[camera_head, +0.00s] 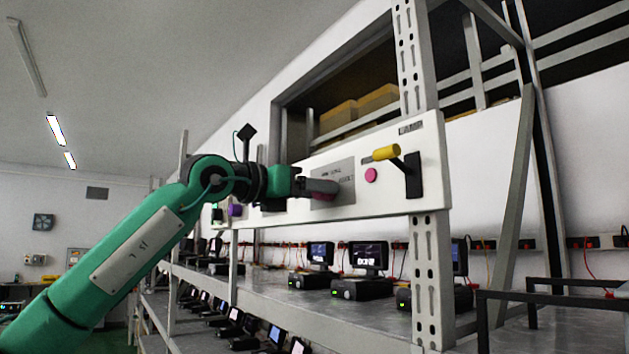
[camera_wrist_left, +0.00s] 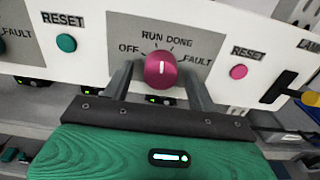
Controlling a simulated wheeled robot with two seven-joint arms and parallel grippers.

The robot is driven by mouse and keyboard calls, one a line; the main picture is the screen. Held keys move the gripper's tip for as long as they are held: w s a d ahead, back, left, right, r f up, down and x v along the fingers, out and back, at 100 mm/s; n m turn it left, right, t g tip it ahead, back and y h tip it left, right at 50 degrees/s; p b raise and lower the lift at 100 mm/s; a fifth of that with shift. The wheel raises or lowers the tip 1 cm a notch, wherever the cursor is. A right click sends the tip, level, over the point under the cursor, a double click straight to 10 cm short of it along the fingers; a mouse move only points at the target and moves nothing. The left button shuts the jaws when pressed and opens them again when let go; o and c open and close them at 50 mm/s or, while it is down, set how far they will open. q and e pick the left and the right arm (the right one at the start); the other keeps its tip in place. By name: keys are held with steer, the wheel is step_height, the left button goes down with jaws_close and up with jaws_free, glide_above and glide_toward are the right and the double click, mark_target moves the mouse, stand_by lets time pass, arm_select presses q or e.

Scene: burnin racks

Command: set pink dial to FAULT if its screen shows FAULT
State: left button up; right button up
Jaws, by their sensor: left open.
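The pink dial (camera_wrist_left: 161,69) sits on a grey plate marked OFF, RUN, DONE and FAULT in the left wrist view. Its white mark points roughly straight up in that view, near RUN and DONE; I cannot tell exactly which. My left gripper (camera_wrist_left: 160,80) is open, with one finger on each side of the dial; contact is unclear. In the head view the left gripper (camera_head: 321,187) is at the white panel and hides the dial. Below, one screen (camera_head: 368,255) has white text that looks like DONE; another screen (camera_head: 320,252) is lit blue, its text too small to read.
A pink RESET button (camera_wrist_left: 238,72) and a yellow-handled lamp lever (camera_head: 387,153) are right of the dial. A teal RESET button (camera_wrist_left: 66,43) is left. The shelf (camera_head: 385,314) below carries several small devices. A rack upright (camera_head: 426,270) stands at the right.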

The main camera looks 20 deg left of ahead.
arm_select(q)
steer(key=shift+w+d, duration=0.2)
steer(key=shift+w, duration=0.1)
arm_select(e)
steer(key=shift+r, duration=0.15)
arm_select(q)
steer(key=c, duration=0.9)
steer(key=shift+c, duration=0.5)
arm_select(e)
steer(key=shift+a, duration=0.35)
arm_select(q)
steer(key=shift+m, duration=0.4)
steer(key=shift+a+r+m+p, duration=0.1)
steer(key=shift+m+p, duration=0.3)
steer(key=shift+m, duration=3.1)
steer(key=shift+r+m+p, duration=0.1)
steer(key=shift+m+p, duration=0.25)
steer(key=shift+m, duration=3.15)
arm_select(e)
steer(key=shift+r, duration=0.7)
arm_select(q)
steer(key=shift+f, duration=0.1)
arm_select(e)
steer(key=shift+d, duration=0.1)
